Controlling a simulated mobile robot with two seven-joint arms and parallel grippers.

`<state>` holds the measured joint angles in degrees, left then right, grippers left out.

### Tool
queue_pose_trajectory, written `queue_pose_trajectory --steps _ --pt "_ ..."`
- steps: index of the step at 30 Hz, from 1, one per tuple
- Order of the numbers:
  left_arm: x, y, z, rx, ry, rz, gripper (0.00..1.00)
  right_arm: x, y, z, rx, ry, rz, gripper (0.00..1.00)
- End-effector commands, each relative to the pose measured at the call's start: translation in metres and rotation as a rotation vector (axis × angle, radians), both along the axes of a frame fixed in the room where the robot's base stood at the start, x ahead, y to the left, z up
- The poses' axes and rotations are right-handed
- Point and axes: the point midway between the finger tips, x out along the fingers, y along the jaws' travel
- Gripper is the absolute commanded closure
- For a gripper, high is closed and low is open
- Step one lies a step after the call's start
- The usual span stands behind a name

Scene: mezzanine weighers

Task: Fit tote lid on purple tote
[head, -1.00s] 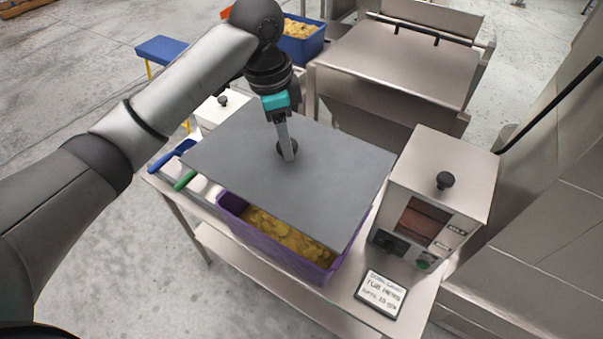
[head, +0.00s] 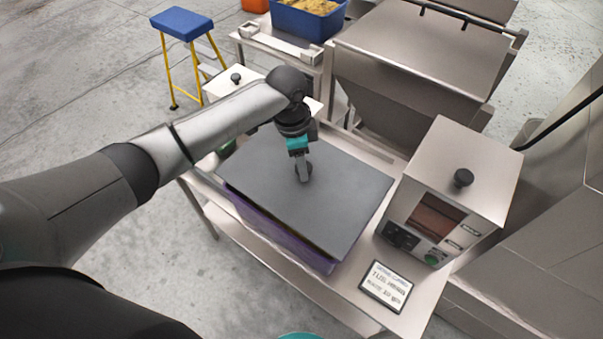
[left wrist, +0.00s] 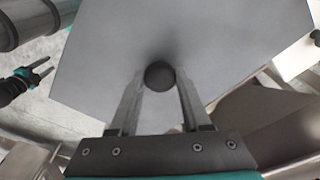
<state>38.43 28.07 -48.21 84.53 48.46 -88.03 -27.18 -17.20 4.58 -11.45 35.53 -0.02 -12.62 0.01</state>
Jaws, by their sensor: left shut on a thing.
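The grey tote lid (head: 265,190) is a flat plate with a dark round knob, which shows in the left wrist view (left wrist: 160,74). My left gripper (head: 303,176) is shut on the knob from above. The lid lies over the purple tote (head: 285,236), covering nearly all of its opening. The tote's near wall shows below the lid's front edge, with a thin dark line between them. I cannot tell whether the lid touches the rim all round. My right gripper (left wrist: 40,70) shows at the left of the left wrist view, empty, its fingers apart.
The tote stands on a steel bench (head: 335,292). A weigher box (head: 450,190) with a black knob stands close on its right, and a framed sign (head: 386,287) lies in front. A blue tub (head: 308,22) and blue stool (head: 181,24) are behind.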

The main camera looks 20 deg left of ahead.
Motion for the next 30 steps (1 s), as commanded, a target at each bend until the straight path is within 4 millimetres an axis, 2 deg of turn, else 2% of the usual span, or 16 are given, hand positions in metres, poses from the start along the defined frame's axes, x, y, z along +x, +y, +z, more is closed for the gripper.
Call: queue_pose_trajectory --steps 10,23,24,30 --pt "0.0 -0.001 -0.042 -0.001 0.0 0.0 1.0 0.0 0.0 -0.004 0.0 0.0 0.0 0.5" --pt "0.0 0.0 -0.049 -0.001 -0.002 0.0 1.0 0.0 0.0 -0.005 0.0 0.0 0.0 0.5" --pt "0.0 0.0 -0.049 -0.001 0.0 0.0 0.5 0.0 0.0 -0.005 0.0 -0.001 0.0 0.5" --pt "0.0 0.0 -0.049 0.0 -0.001 0.0 0.28 0.0 0.0 -0.005 0.0 -0.001 0.0 0.5"
